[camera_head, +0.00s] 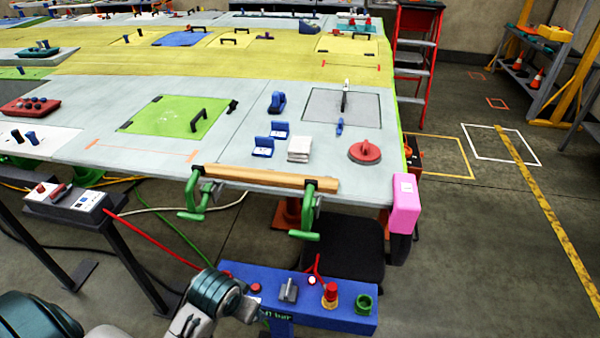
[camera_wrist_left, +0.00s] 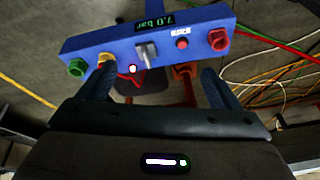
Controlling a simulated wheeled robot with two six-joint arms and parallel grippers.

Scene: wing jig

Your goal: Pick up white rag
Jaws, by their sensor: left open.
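The white rag (camera_head: 299,149) looks like a folded white stack lying on the grey part of the wing surface, left of a red round disc and behind the wooden bar. My left arm comes in at the bottom of the head view, low in front of the table and well short of the rag. In the left wrist view my left gripper (camera_wrist_left: 157,84) is open and empty, its dark fingers pointing toward a blue control panel (camera_wrist_left: 100,50). The rag does not show in the wrist view. My right gripper is in neither view.
The blue panel (camera_head: 345,317) with knobs stands before the table. A wooden bar (camera_head: 265,178) with green clamps (camera_head: 308,212) lines the wing's near edge. Beside the rag are blue blocks (camera_head: 263,147) and the red disc (camera_head: 365,152). A pink corner block (camera_head: 405,205) sits right.

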